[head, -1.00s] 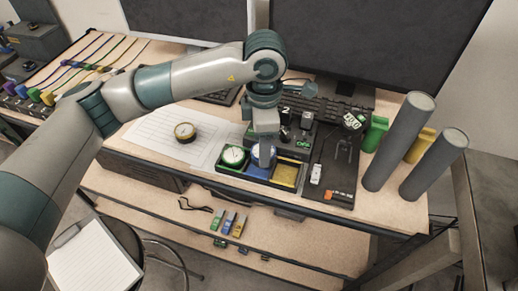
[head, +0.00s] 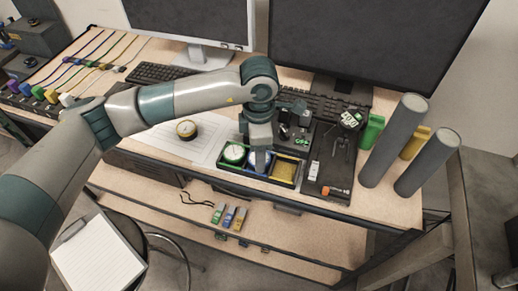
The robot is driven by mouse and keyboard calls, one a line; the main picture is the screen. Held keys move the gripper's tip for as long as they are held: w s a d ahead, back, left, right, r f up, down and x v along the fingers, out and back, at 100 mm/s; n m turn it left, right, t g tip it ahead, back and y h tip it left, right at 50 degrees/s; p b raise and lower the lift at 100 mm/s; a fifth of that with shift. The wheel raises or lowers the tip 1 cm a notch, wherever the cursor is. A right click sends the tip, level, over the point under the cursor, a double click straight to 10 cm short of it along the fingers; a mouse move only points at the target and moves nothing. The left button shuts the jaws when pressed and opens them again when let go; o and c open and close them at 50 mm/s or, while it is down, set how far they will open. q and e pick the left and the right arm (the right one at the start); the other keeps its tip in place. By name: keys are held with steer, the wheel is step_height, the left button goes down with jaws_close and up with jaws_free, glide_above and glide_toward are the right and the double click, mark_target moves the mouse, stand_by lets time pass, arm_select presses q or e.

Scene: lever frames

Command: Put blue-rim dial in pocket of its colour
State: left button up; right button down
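The dark tray has a green, a blue and a yellow pocket, the yellow pocket (head: 284,170) being empty. A green-rim dial (head: 233,153) sits in the green pocket at the left. The blue pocket (head: 253,169) is in the middle, partly covered by my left gripper (head: 259,164). My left gripper points down at this pocket; its fingertips are too small and covered to tell whether they are open or shut. I cannot make out the blue-rim dial clearly; it may be hidden at the fingertips. My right gripper is not in view.
Behind the tray are a dark keyboard (head: 327,108) and a large monitor (head: 360,45). A dark board with small parts (head: 325,170) lies right of the tray. Two tall grey cylinders (head: 394,140) (head: 428,162) stand at the right. The paper sheet (head: 160,136) has clear room.

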arm_select(q)
steer(key=shift+f+b, duration=0.15)
steer(key=shift+b, duration=0.15)
steer(key=o, duration=1.2)
steer(key=shift+o, duration=0.2)
steer(key=shift+r, duration=0.2)
step_height(320, 180, up, 12)
steer(key=b, duration=0.3)
steer(key=shift+s+f, duration=0.1)
